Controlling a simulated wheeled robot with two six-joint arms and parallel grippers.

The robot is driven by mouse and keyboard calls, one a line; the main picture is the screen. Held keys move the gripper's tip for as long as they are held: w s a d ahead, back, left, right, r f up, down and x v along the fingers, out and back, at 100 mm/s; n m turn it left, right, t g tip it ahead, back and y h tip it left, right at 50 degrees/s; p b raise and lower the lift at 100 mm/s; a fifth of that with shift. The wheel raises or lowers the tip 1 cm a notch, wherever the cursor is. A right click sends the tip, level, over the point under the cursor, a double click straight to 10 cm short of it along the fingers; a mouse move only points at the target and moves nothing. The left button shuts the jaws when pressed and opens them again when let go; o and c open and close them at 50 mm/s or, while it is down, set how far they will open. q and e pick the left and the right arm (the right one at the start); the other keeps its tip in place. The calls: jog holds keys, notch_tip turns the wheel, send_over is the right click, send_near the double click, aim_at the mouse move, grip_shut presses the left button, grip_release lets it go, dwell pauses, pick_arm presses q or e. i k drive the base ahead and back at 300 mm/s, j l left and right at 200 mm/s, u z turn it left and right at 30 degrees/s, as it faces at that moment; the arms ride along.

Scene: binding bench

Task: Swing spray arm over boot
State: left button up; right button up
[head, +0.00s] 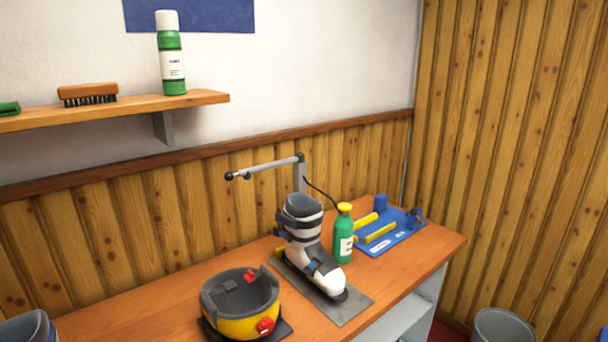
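The grey spray arm (270,165) extends left from the top of a short post (300,175) behind the boot. Its dark tip with a ball end (229,176) points left, off to the left of the boot opening. A dark hose runs from the post top down to the right. The white and grey boot (316,262) stands upright on a grey plate (340,305) on the bench, with its toe towards the front right. Neither of my grippers shows in the head view.
A green bottle with a yellow cap (344,236) stands right beside the boot. A yellow and grey boot part (241,308) sits front left. A blue tray (398,240) lies at the back right. A shelf (120,108) with a spray can (171,60) and brush (88,93) hangs above left.

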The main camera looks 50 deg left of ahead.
aim_at(246, 173)
jog(key=u, duration=0.4)
jog(key=j+u, duration=0.1)
jog(key=u, duration=0.75)
jog(key=j+u, duration=0.1)
jog(key=u, duration=0.3)
jog(key=j+u, duration=0.1)
jog(key=u, duration=0.3)
